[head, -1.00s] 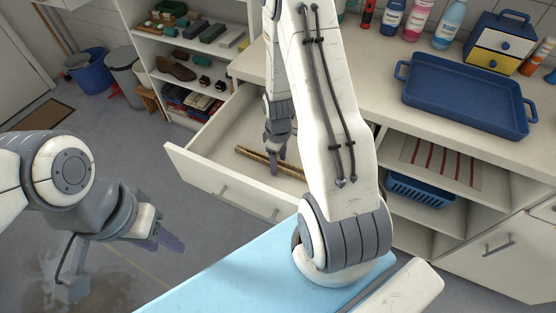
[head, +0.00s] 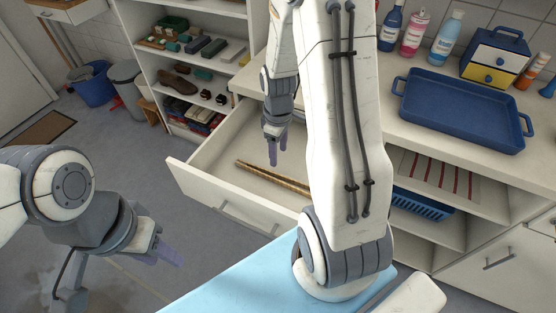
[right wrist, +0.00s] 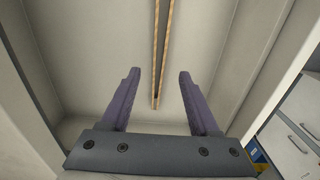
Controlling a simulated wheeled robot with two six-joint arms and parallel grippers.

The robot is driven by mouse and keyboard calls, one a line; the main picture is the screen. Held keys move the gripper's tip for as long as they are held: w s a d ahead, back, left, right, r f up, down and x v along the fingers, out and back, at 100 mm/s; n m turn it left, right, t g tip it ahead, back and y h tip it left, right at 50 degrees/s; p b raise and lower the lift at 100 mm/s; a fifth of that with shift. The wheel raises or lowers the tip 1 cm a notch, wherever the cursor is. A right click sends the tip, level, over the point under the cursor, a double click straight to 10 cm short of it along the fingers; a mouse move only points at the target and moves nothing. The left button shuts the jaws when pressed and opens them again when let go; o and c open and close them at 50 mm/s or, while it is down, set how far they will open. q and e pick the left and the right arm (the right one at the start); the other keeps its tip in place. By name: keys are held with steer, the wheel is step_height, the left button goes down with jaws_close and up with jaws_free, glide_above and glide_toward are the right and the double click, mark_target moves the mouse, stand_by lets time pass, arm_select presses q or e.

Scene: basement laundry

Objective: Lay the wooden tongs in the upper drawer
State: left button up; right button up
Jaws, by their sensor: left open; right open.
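The wooden tongs (head: 270,176) lie on the floor of the open upper drawer (head: 205,160), as two thin light-brown arms. Their right end is hidden behind my right arm. My right gripper (head: 277,160) is above the drawer, apart from the tongs and empty. In the right wrist view the tongs (right wrist: 162,50) run away from between the two open fingers of the right gripper (right wrist: 158,95), lying below them on the drawer floor. My left gripper (head: 170,258) is open and empty over the floor at the left, far from the drawer.
A blue tray (head: 462,110) rests on the counter, with several bottles and a small blue-and-yellow drawer box (head: 494,60) behind it. Below is a shelf with a blue basket (head: 420,203). A shelf unit (head: 160,80) stands behind the drawer.

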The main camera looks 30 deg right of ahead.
steer(key=shift+n, duration=0.3)
steer(key=s+a+r, duration=0.1)
steer(key=a+r, duration=0.2)
steer(key=a, duration=0.2)
steer(key=s+a+r, duration=0.1)
steer(key=a+r, duration=0.1)
steer(key=a, duration=0.3)
steer(key=s+a+r, duration=0.2)
steer(key=a+r, duration=0.1)
steer(key=a, duration=0.2)
steer(key=shift+r, duration=0.3)
steer(key=s+a+r, duration=0.2)
steer(key=s+a, duration=0.2)
steer(key=s, duration=0.2)
steer(key=s+a+r+y, duration=0.1)
steer(key=s+a+r, duration=0.2)
steer(key=s+a, duration=0.2)
steer(key=shift+s, duration=1.15)
steer(key=shift+r, duration=0.1)
